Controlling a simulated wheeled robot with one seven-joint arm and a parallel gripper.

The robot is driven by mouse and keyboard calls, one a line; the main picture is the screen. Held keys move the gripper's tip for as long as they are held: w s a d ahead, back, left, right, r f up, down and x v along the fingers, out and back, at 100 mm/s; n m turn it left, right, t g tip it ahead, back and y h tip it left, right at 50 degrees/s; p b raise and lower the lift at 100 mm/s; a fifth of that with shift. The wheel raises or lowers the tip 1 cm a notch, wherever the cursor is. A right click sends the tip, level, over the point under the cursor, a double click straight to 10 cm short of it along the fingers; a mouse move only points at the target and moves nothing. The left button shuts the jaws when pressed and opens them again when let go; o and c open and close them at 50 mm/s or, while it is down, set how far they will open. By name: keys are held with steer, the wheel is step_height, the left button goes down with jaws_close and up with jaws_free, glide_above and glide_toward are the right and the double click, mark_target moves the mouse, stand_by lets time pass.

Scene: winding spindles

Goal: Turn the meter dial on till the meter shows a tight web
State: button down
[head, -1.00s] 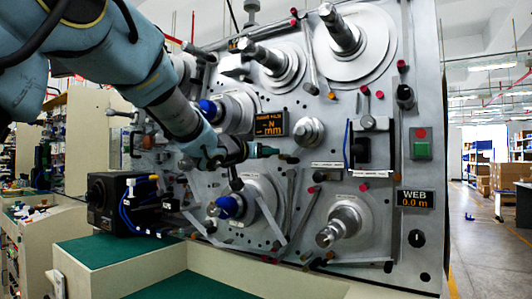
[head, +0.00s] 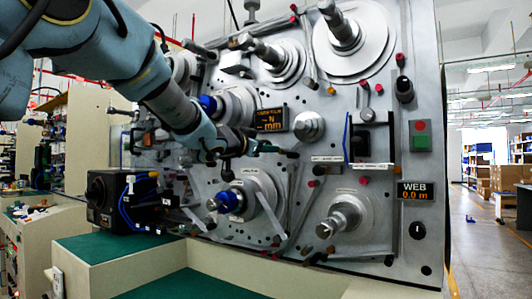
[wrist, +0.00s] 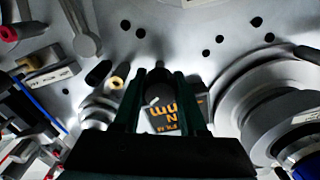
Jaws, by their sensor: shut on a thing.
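The meter display (head: 271,118) is a dark box with orange characters, "N" and "mm" among them, on the upper middle of the grey panel. It shows upside down behind my fingers in the wrist view (wrist: 164,117); I cannot read a clear value. My gripper (head: 289,153) is at the panel just below the display. In the wrist view my two dark fingers (wrist: 158,78) are close together around a small dark thing, which I take for the meter dial.
A WEB readout (head: 415,191) shows 0.0 m at right. Spindles with metal hubs (head: 347,215) and blue-capped ones (head: 230,201) stick out around my gripper. Red-tipped levers and a green switch box (head: 420,135) are to the right. A green-topped bench (head: 115,247) stands in front.

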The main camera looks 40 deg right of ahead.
steer(key=shift+f+m+b, duration=0.1)
steer(key=shift+m+b, duration=0.85)
steer(key=shift+m, duration=0.95)
steer(key=shift+c, duration=2.2)
jaws_free()
steer(key=b+v, duration=0.2)
steer(key=v, duration=0.8)
steer(key=shift+a, duration=0.35)
